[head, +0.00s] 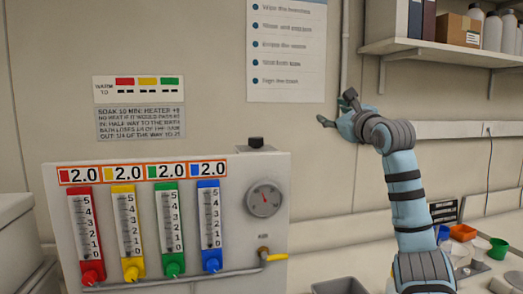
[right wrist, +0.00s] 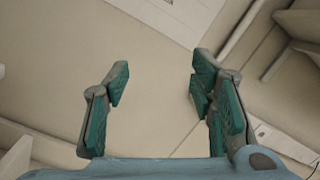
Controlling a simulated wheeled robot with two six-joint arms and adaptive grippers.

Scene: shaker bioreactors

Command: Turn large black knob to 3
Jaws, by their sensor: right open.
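No large black knob with a numbered scale can be made out in either view. A small black piece (head: 256,142) sits on a grey base on top of the grey panel box (head: 234,257); I cannot tell if it is a knob. My right gripper (head: 336,108) is open and empty, raised in front of the wall, above and to the right of the panel box. In the right wrist view its two fingers (right wrist: 160,78) are spread apart with only wall and ledges behind them. My left gripper is not in view.
The panel box carries red, yellow, green and blue flow tubes (head: 169,225), a round gauge (head: 264,199) and a yellow valve handle (head: 273,256). A shelf (head: 440,52) holds boxes and bottles at upper right. Small colored cups (head: 463,232) stand at lower right.

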